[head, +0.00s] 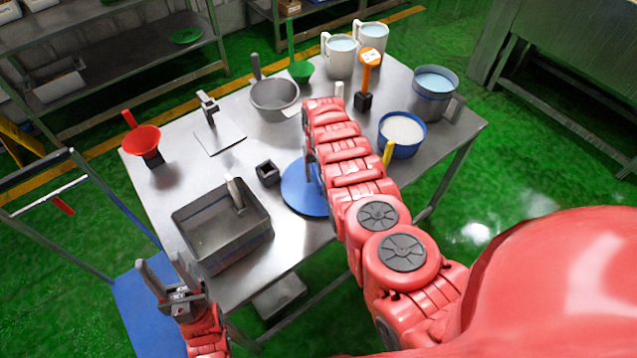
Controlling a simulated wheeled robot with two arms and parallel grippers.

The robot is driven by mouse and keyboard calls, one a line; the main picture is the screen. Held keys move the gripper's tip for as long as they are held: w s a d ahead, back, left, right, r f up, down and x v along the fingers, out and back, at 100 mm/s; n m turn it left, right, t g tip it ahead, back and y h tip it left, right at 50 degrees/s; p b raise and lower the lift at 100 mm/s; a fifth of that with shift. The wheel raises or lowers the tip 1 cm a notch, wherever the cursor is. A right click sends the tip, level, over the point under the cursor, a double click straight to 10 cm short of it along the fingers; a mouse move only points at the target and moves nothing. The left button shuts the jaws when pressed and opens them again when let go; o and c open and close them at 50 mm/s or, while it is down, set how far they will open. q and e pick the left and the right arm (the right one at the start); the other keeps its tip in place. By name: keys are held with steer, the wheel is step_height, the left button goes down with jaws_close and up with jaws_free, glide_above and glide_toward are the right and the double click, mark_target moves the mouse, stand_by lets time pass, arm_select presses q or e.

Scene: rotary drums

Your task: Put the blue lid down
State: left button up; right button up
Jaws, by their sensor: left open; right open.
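The blue lid (300,190) is a flat round disc that appears to lie on the metal table (300,237), left of my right arm. The arm covers its right edge. My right gripper (311,155) is mostly hidden by its own arm. A dark grey part of it shows just above the lid's far edge, and I cannot tell whether it touches the lid. My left gripper (160,273) is open and empty, off the table's front left corner, far from the lid.
A grey bin (218,228) and a small dark block (268,173) stand left of the lid. A blue tub of white contents (402,134) is right of my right arm. A red funnel (143,141), grey pot (274,97) and white jugs (338,57) stand farther back.

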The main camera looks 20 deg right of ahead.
steer(key=shift+f, duration=0.2)
stand_by(0.3)
jaws_close()
stand_by(1.3)
